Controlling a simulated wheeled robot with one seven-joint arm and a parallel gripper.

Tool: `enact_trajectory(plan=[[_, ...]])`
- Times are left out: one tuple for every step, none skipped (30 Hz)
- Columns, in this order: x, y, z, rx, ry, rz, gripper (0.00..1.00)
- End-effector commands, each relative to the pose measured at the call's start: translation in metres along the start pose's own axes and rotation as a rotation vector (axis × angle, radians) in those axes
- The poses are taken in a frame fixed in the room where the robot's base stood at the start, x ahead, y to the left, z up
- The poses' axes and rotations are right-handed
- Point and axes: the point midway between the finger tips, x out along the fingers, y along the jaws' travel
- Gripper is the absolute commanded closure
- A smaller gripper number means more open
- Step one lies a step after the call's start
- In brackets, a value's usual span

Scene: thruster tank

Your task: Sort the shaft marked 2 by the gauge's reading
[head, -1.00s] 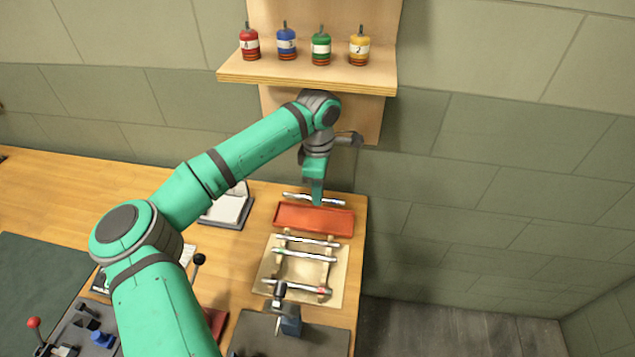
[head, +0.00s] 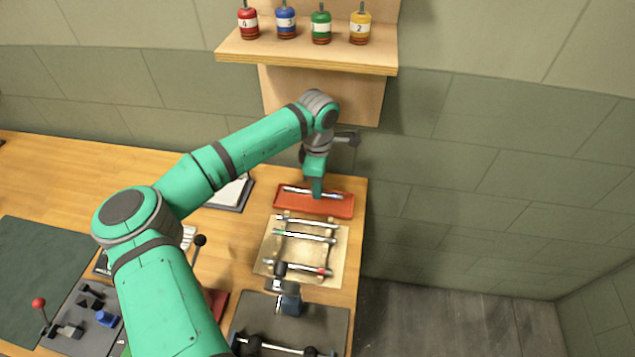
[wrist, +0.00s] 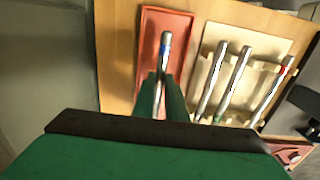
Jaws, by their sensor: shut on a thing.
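My gripper (head: 317,194) is shut on a steel shaft (head: 296,191) with a blue band. In the head view the shaft lies across the red tray (head: 335,210); I cannot tell whether it touches the tray floor. In the wrist view the shaft (wrist: 164,52) sticks out between my gripper's fingers (wrist: 160,90), over the tray (wrist: 149,30). No number is readable on it. Three other shafts lie on the pale wooden rack (head: 265,262), one with a green band (head: 305,236) and one with a red band (head: 297,269). The gauge cannot be surely identified.
A dark fixture with a blue body (head: 288,298) stands in front of the rack on a dark mat (head: 330,322). Numbered bottles, including a yellow one marked 2 (head: 359,28), stand on a wooden shelf (head: 300,55) above. The bench ends just right of the tray.

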Motion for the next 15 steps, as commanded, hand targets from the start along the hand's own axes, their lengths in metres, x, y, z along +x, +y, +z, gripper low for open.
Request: enact_trajectory(plan=[[0.003, 0.000, 0.000, 0.000, -0.001, 0.000, 1.00], [0.005, 0.000, 0.000, 0.000, -0.001, 0.000, 1.00], [0.008, 0.000, 0.000, 0.000, -0.001, 0.000, 1.00], [0.009, 0.000, 0.000, 0.000, -0.001, 0.000, 1.00], [0.011, 0.000, 0.000, 0.000, -0.001, 0.000, 1.00], [0.013, 0.000, 0.000, 0.000, -0.001, 0.000, 1.00], [0.015, 0.000, 0.000, 0.000, -0.001, 0.000, 1.00], [0.017, 0.000, 0.000, 0.000, -0.001, 0.000, 1.00], [0.019, 0.000, 0.000, 0.000, -0.001, 0.000, 1.00], [0.020, 0.000, 0.000, 0.000, -0.001, 0.000, 1.00], [0.022, 0.000, 0.000, 0.000, -0.001, 0.000, 1.00], [0.023, 0.000, 0.000, 0.000, -0.001, 0.000, 1.00], [0.024, 0.000, 0.000, 0.000, -0.001, 0.000, 1.00], [0.025, 0.000, 0.000, 0.000, 0.000, 0.000, 1.00], [0.026, 0.000, 0.000, 0.000, 0.000, 0.000, 1.00]])
